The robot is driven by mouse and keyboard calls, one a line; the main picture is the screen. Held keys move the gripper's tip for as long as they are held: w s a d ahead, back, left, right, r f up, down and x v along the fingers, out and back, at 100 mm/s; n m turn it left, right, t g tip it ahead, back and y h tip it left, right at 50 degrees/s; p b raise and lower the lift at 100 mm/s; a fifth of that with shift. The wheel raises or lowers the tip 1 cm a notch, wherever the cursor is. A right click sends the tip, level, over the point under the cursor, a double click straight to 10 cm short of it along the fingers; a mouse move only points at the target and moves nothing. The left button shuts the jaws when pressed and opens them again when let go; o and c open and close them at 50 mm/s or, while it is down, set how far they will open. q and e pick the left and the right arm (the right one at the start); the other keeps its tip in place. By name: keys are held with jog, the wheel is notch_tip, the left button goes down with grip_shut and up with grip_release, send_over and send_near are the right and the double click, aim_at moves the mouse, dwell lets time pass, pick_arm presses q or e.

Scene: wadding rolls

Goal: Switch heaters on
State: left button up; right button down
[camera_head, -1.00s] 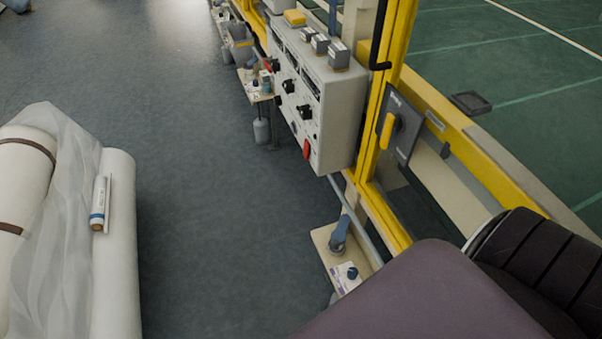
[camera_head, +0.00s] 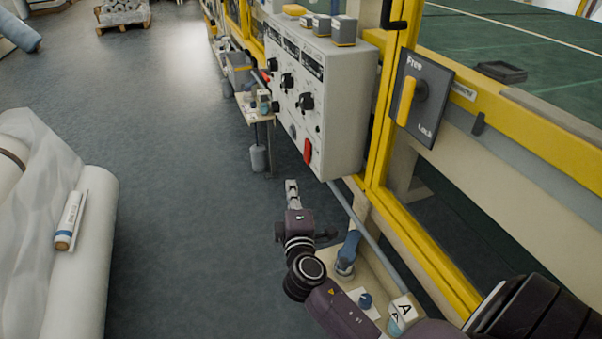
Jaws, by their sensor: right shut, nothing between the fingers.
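A grey control box (camera_head: 345,110) is mounted on the yellow machine frame. Its front panel carries several black rotary knobs, one of them a knob (camera_head: 306,101) near the middle, and a red switch (camera_head: 307,151) low at the near corner. Labels on the panel are too small to read. My right gripper (camera_head: 291,185) is shut and empty. It is below the box and a little left of the red switch in the picture, apart from the panel. My left gripper is not in view.
A black plate with a yellow handle (camera_head: 406,101), marked Free and Lock, is right of the box. A low shelf (camera_head: 381,275) with a blue-grey fitting lies under my right arm. The floor between is clear.

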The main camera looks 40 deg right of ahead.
aim_at(307, 151)
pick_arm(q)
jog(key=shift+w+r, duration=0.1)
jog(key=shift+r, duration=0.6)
pick_arm(e)
jog(key=w+d, duration=0.8)
jog(key=shift+d+f, duration=0.25)
jog(key=shift+f, duration=0.15)
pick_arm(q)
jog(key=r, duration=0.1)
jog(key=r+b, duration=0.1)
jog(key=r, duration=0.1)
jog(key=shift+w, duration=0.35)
pick_arm(e)
jog(key=shift+s+d+f+n, duration=0.1)
jog(key=shift+d+n, duration=0.25)
jog(key=shift+n, duration=0.05)
